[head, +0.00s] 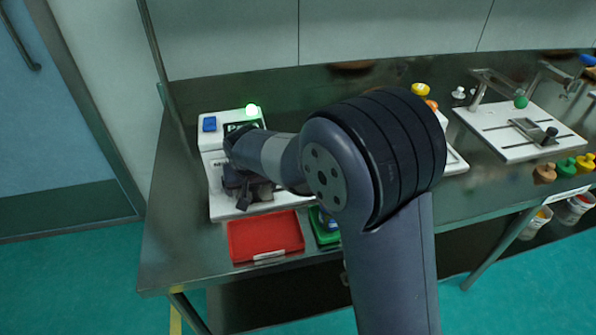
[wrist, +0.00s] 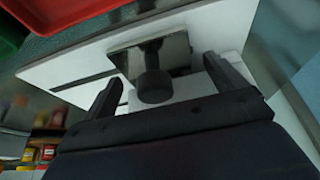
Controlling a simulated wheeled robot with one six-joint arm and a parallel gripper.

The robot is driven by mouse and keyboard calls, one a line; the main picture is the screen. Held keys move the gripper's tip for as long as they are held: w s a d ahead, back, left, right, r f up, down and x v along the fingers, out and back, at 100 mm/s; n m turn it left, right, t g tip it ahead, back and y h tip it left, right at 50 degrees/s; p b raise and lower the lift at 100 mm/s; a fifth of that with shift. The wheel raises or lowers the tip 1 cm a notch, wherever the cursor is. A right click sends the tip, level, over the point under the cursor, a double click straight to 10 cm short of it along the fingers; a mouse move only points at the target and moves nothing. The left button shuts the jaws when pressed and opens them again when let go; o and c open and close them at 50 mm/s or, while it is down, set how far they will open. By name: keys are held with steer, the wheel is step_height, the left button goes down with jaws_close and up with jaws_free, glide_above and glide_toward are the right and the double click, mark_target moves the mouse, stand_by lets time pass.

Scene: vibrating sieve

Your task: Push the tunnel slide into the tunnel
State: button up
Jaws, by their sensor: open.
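The tunnel slide (wrist: 125,57) is a shiny metal plate with a dark round knob (wrist: 153,86), on a white base with a dark slot in the wrist view. My gripper (wrist: 161,68) is open, with one finger on each side of the knob. A gap shows between each finger and the knob, so nothing is gripped. In the head view my gripper is over the white machine (head: 216,193) at the left, and my arm hides the slide. I cannot make out the tunnel opening clearly.
A red tray (head: 266,236) and a green tray (head: 322,238) lie in front of the machine. Another white base (head: 505,150) with a metal slide stands at the right.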

steer(key=shift+o, duration=0.8)
steer(key=shift+r, duration=0.1)
steer(key=a+p+v, duration=0.1)
steer(key=p+v, duration=0.3)
steer(key=v, duration=0.4)
steer(key=shift+s+d+r+p, duration=0.2)
steer(key=shift+d+r+p, duration=0.2)
steer(key=shift+d, duration=0.15)
steer(key=shift+f, duration=0.15)
steer(key=b+x, duration=0.4)
steer(key=x, duration=0.5)
steer(key=shift+b, duration=0.4)
